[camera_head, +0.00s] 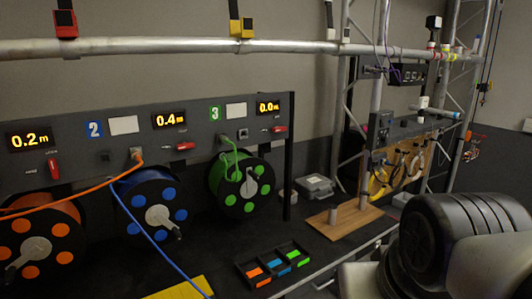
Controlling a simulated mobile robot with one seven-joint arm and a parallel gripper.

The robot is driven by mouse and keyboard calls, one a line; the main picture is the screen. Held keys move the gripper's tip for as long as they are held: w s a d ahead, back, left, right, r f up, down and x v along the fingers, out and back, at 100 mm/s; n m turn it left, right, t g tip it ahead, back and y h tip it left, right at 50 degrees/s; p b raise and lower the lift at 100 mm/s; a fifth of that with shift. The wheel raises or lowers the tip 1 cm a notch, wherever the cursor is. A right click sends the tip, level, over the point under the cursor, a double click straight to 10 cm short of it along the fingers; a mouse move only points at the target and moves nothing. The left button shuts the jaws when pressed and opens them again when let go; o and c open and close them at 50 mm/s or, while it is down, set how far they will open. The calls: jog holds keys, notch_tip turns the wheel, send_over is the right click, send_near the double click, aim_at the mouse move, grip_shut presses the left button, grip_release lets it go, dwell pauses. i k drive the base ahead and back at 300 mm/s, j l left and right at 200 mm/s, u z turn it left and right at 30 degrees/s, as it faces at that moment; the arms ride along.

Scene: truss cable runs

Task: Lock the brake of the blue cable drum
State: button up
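The blue cable drum (147,201), black with blue discs, is mounted on the dark panel (70,134) between an orange and a green drum. Its blue cable (172,258) runs down to the lower right. Above it are a blue "2" label, a white plate and a display (170,120) reading 0.4 m. A small red lever (185,146) sits below that display and lies roughly horizontal; its tiny lettering is unreadable. My gripper's fingers are not visible; only dark, rounded parts of my arm show at the lower right.
The orange drum (38,243) has an upright red lever (54,168); the green drum (241,186) has a roughly horizontal one (279,129). A divided black tray (273,268) lies in front. A metal truss tube (190,46) spans above.

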aim_at(184, 145)
jog(key=i+j, duration=0.15)
jog(key=j, duration=0.25)
jog(key=i+j, duration=0.15)
jog(key=j, duration=0.2)
jog(key=i+j, duration=0.15)
jog(key=j, duration=0.25)
